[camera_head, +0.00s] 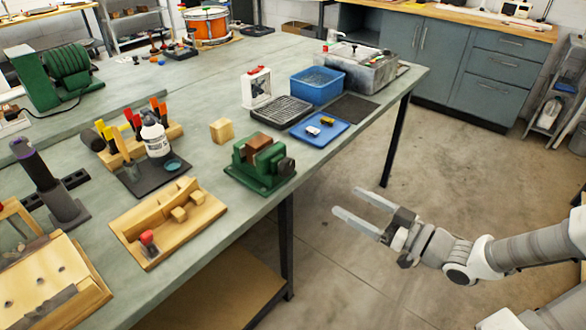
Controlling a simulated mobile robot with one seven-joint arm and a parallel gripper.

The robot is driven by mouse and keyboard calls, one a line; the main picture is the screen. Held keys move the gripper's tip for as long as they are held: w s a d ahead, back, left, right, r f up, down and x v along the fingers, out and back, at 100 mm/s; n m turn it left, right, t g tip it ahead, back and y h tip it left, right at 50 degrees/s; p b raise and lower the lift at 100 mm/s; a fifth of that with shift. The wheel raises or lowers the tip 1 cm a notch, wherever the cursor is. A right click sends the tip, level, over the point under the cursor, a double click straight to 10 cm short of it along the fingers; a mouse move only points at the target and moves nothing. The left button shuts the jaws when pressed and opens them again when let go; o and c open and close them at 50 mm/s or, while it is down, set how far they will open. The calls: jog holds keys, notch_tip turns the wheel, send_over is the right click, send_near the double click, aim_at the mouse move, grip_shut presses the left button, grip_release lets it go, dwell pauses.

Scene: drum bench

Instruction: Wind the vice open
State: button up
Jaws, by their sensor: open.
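A green vice (261,164) sits on the bench near its right-hand edge, on a green base. A brown block shows at its jaws, and I cannot tell how wide the jaws stand. A dark round part (286,166) sticks out at the vice's right side; its handle details are too small to tell. My gripper (348,206) is open and empty. It hangs out past the bench edge over the floor, right of and lower in the picture than the vice, apart from it, with its fingers pointing left.
A wooden block (221,131) stands left of the vice. A blue tray (320,130) with small items lies behind it, near a black rack (282,111) and a blue tub (317,85). A wooden tray (168,221) lies in front. The floor around my gripper is clear.

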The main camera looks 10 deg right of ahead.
aim_at(290, 169)
jog(key=b+x, duration=0.4)
jog(key=x, duration=1.3)
jog(key=shift+a+f, duration=0.1)
jog(key=c, duration=1.4)
jog(key=shift+o, duration=0.2)
jog(key=shift+n, duration=0.4)
